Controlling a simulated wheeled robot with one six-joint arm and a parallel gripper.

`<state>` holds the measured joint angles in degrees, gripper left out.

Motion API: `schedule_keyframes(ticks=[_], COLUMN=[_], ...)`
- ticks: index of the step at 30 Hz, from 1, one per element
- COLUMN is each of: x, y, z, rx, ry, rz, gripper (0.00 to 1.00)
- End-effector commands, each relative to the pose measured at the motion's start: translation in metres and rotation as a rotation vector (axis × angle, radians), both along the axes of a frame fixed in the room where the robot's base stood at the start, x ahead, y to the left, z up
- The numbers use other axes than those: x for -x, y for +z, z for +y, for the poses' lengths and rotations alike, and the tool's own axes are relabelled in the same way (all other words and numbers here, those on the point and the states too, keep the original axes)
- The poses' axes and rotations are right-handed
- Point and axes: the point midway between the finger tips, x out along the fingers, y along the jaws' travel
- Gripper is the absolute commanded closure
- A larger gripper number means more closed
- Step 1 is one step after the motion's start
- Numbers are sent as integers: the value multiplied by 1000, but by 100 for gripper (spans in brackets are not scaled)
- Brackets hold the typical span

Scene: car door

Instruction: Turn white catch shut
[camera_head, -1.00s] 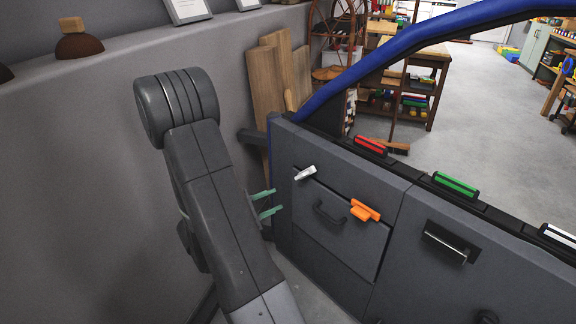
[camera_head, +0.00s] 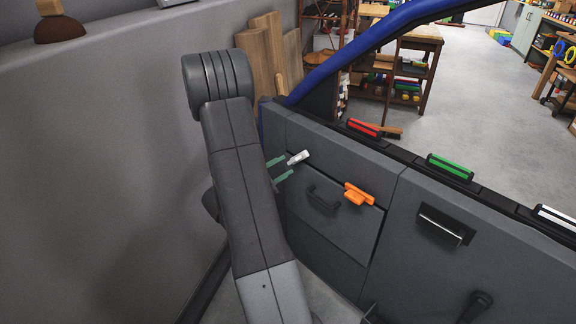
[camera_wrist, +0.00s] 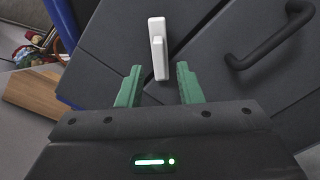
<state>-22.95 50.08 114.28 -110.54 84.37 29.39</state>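The white catch (camera_head: 298,157) is on the dark grey door panel, at the top left of the small compartment lid (camera_head: 330,215). In the wrist view the white catch (camera_wrist: 157,47) points down the picture, its lower end between the green fingertips or just beyond them. My gripper (camera_head: 279,169) has its green fingers apart, close to the catch on its left in the head view. In the wrist view my gripper (camera_wrist: 158,84) is open with a gap on both sides of the catch. I cannot tell whether either finger touches it.
An orange catch (camera_head: 358,194) and a black handle (camera_head: 324,198) are on the lid to the right. Red (camera_head: 364,128) and green (camera_head: 450,167) pieces sit on the door's top edge. A grey wall (camera_head: 100,150) stands close on the left of my arm.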

Motion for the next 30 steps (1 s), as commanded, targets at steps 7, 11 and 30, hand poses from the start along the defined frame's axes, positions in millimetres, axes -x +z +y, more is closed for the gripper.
schedule_keyframes(ticks=[7,11,30], x=[-18,-20,-21], y=[0,0,0], z=[-19,-21,-21], rx=[0,0,3], ry=[-1,0,0], rz=[0,0,4], gripper=[67,67,100])
